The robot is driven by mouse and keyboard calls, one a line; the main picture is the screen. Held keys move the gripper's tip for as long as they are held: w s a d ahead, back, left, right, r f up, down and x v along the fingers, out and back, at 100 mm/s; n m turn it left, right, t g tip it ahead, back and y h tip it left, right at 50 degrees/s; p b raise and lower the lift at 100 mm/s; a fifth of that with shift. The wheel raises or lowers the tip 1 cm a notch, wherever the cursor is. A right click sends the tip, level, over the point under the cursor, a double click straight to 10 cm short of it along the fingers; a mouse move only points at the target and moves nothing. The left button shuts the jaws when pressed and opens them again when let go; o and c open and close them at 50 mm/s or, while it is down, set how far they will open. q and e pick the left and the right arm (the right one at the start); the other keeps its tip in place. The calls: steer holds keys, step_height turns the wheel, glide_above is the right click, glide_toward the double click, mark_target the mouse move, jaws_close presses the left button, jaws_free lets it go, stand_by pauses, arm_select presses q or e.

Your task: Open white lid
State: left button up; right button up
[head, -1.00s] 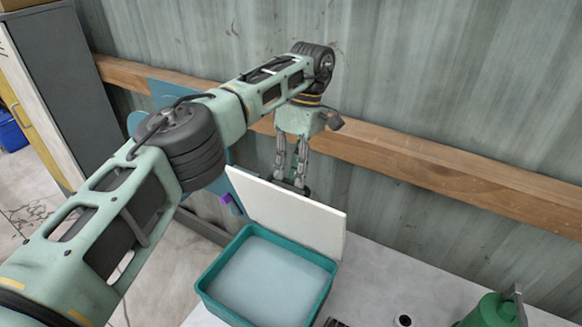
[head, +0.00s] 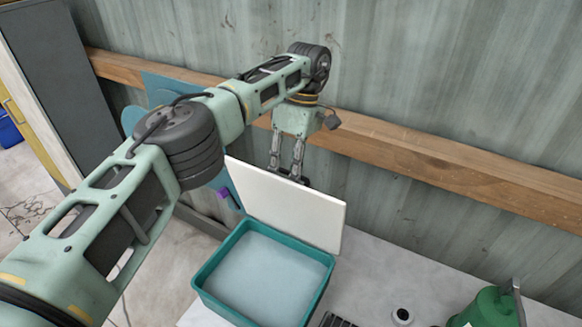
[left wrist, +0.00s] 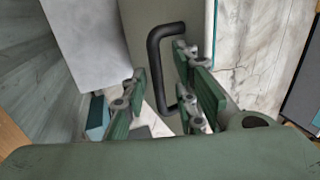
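The white lid (head: 290,208) stands raised, nearly upright, along the back edge of a teal box (head: 207,274) in the head view. The box's pale inside is exposed. My left gripper (head: 287,176) is behind the lid, fingers pointing down, with the fingertips partly hidden near the lid's top edge. In the left wrist view, the lid's outer face (left wrist: 150,22) carries a dark bar handle (left wrist: 153,68). My left gripper's fingers (left wrist: 166,100) are spread apart there. The handle shows between them, nearer the right finger; I cannot tell whether they touch. My right gripper is in neither view.
The box stands on a pale tabletop (head: 375,280). A green container (head: 488,308) and a small dark round item (head: 402,316) stand at the front right. A wooden beam (head: 430,160) runs along the corrugated wall (head: 430,70) close behind the gripper.

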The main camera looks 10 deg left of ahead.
arm_select(q)
steer(key=r, duration=0.7)
steer(key=shift+w+r, duration=0.2)
steer(key=shift+r, duration=0.15)
steer(key=shift+s+r, duration=0.2)
steer(key=shift+r, duration=0.35)
steer(key=shift+w+r, duration=0.2)
steer(key=shift+r, duration=0.25)
steer(key=shift+s, duration=0.15)
